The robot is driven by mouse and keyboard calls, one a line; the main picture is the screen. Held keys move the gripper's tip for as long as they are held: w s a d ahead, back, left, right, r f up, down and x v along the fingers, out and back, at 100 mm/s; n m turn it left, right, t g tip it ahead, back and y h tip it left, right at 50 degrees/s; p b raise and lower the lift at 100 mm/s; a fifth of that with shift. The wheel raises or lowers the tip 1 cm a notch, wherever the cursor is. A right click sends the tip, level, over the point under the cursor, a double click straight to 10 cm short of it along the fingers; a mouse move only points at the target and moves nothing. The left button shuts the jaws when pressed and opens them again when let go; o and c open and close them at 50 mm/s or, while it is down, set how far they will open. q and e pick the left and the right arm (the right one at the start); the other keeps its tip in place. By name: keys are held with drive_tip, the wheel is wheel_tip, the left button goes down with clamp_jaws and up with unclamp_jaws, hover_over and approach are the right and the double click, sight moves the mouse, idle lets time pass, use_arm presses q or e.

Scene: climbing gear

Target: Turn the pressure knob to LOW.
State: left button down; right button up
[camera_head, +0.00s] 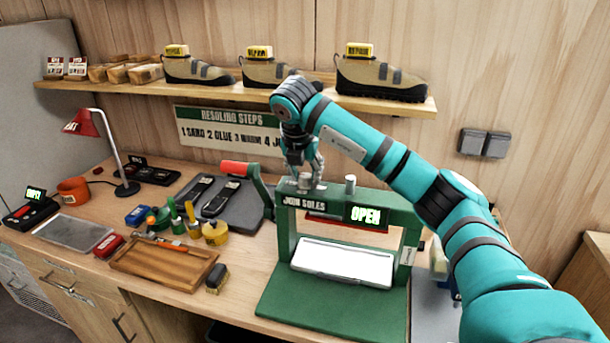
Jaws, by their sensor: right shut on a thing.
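The green press (286,226) stands at the right of the workbench, with a "JOIN SOLES" label and a display reading "OPEN". A small grey knob (305,184) sits on its top bar at the left, and a metal post (350,185) stands to its right. My right gripper (311,181) comes down from above and is shut on the left knob, which its fingers partly hide. No LOW marking can be read, so the knob's setting cannot be told. My left gripper is not in view.
A lever with a red grip (238,168) rises at the press's left side. A white tray (343,262) lies in the press. A shelf (240,91) with three shoes is above. A wooden tray (150,268), bottles and a red lamp (84,124) stand further left.

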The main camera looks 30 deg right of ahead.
drive_tip(key=shift+r+m, duration=0.15)
drive_tip(key=shift+m, duration=0.15)
drive_tip(key=o, duration=1.1)
drive_tip(key=v, duration=1.1)
drive_tip(key=shift+a+r, duration=0.3)
drive_tip(key=shift+r, duration=0.05)
